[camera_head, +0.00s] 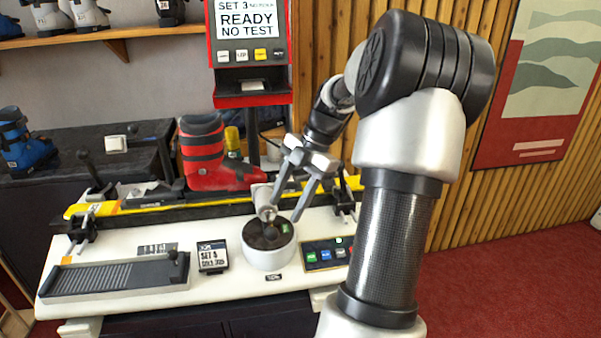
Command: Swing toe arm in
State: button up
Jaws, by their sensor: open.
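My gripper (284,212) is open, with both fingers pointing down over the right side of a round white base (268,260) with a dark top. A short grey cylindrical part (262,197) stands at the back left of that base, close beside my left finger. It may be the toe arm, but I cannot be sure. I cannot tell whether the finger touches it. A red boot (202,152) stands behind, on a yellow ski (140,206) lying across the bench. My fingers hide part of the ski.
The white bench (215,287) carries a ribbed grey plate (115,277), a small "SET" sign (212,257) and a panel of coloured buttons (325,253). Black clamps (82,231) stand along the ski. A red display post (248,55) reading "READY NO TEST" rises behind.

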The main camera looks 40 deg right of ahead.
jog(key=v, duration=0.8)
jog(key=shift+p, duration=0.35)
jog(key=shift+f, duration=0.1)
jog(key=s+a+r+m+h+p, duration=0.1)
jog(key=a+r+m+h+p, duration=0.2)
jog(key=a, duration=1.1)
jog(key=s+a+r+m+h+p, duration=0.15)
jog(key=a+r+m, duration=0.3)
jog(key=a, duration=0.95)
jog(key=s+a+r+m+t+p, duration=0.1)
jog(key=s+r+m+t+p, duration=0.1)
jog(key=s+m, duration=0.8)
jog(key=shift+s+a+r+m+t+p, duration=0.15)
jog(key=shift+s+r+m+t+p, duration=0.2)
jog(key=shift+m+t+p, duration=0.5)
